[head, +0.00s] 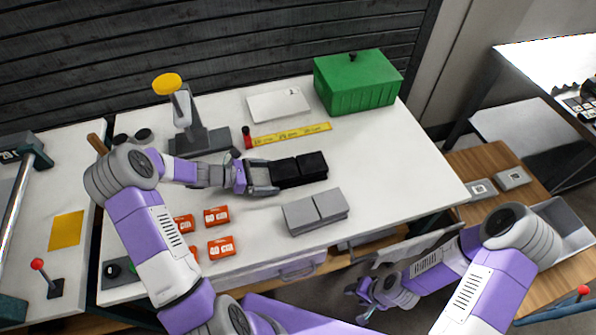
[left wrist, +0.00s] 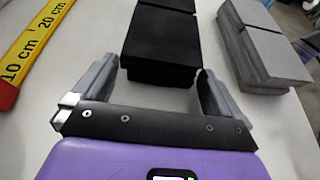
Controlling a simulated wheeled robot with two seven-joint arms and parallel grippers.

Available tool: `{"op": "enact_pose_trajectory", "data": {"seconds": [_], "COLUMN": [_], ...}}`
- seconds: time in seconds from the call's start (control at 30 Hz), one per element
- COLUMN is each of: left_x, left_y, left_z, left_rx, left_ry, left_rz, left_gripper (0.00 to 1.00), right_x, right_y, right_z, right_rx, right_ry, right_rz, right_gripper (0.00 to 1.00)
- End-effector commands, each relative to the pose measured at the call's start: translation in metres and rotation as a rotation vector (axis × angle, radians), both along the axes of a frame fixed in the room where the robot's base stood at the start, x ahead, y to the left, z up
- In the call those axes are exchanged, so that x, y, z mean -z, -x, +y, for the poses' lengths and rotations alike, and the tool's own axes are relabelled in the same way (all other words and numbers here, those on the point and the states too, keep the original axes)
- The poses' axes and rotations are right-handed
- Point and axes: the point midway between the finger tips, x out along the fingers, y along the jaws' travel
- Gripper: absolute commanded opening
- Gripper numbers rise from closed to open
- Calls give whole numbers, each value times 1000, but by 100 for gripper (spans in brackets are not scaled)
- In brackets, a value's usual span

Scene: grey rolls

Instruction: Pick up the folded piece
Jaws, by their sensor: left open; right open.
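A black folded piece (head: 299,169) lies flat on the white table, with a crease across its middle; its near end shows in the left wrist view (left wrist: 160,45). A grey folded piece (head: 315,212) of similar shape lies in front of it, and at the upper right of the left wrist view (left wrist: 262,45). My left gripper (head: 272,177) is open, low over the table, its fingertips on either side of the black piece's near end. Nothing is gripped. My right gripper (head: 362,300) is open and empty, low beyond the table's front edge.
A yellow ruler (head: 291,135) lies behind the black piece, near a white plate (head: 279,104) and a green lidded box (head: 358,80). Several orange labelled packs (head: 217,215) lie left of the grey piece. A dark stand with a yellow top (head: 167,84) is behind my left arm. The table's right side is clear.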

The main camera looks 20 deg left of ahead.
Motion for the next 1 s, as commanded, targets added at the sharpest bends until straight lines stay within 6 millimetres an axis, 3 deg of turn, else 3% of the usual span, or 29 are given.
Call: {"op": "enact_pose_trajectory", "data": {"seconds": [0.23, 0.5, 0.77, 1.0], "left_x": [0, 0, -3, -45], "left_y": [-1, -1, -1, -1], "left_z": [-1, -1, -1, -1], "left_rx": [0, 0, 0, 1], "left_ry": [0, -1, -1, -3], "left_rz": [0, 1, -1, -5], "left_gripper": [98, 58, 58, 58], "right_x": [0, 0, -1, -14], "right_y": [0, 0, 0, 0], "right_z": [0, 0, 0, 0], "right_rx": [0, 0, 0, 0], "right_ry": [0, 0, 0, 0], "right_rz": [0, 0, 0, 0], "right_gripper": [51, 51, 51, 51]}}
